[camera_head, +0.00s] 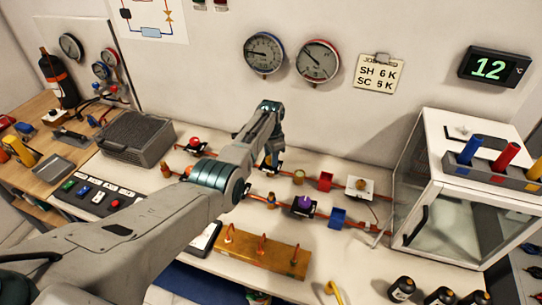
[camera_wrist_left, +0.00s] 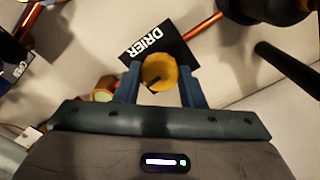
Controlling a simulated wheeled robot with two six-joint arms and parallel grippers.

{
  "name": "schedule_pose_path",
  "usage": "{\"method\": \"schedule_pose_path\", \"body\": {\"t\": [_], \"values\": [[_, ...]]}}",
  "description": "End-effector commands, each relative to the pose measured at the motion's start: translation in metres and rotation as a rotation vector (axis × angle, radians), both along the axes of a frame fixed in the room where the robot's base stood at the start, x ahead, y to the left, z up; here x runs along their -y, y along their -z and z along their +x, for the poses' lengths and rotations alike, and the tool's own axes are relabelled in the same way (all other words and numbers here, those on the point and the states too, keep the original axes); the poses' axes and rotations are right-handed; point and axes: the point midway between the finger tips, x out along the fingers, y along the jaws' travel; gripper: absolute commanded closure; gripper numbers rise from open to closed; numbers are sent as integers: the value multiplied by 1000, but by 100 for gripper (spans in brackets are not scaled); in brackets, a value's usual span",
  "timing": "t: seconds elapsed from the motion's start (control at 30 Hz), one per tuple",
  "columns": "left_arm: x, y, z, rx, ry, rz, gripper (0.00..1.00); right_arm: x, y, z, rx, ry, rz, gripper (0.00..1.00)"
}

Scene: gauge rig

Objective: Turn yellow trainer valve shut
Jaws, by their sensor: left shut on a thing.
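The yellow trainer valve's round knob (camera_wrist_left: 159,73) is between the two blue fingers of my left gripper (camera_wrist_left: 160,84) in the left wrist view. The fingers are shut on it, one on each side. A dark mark shows on the knob's face. A black plate lettered DRIER (camera_wrist_left: 160,45) lies just behind the knob. In the head view my left gripper (camera_head: 269,163) reaches down to the back copper pipe line, and my arm hides most of the knob there. My right gripper is not in view.
A purple knob (camera_head: 303,203) and blue block (camera_head: 337,217) are in front. A glass-sided cabinet (camera_head: 440,210) bounds the right. Gauges (camera_head: 263,53) hang behind.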

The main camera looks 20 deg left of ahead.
Motion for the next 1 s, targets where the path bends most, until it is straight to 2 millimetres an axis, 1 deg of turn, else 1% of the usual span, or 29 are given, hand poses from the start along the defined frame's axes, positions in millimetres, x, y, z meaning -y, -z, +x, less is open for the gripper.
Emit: {"method": "schedule_pose_path", "body": {"t": [0.03,0.23,0.7,0.73,0.83,1.0], "values": [[0,-2,2,5,16,-1,87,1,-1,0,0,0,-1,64],[0,-2,2,5,64,-1,87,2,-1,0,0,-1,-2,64],[0,-2,2,6,78,0,87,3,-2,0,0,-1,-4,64],[0,-2,2,6,78,0,62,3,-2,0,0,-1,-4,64],[0,-2,2,5,77,-1,43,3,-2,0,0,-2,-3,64],[0,-1,1,3,77,0,42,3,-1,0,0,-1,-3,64]]}}
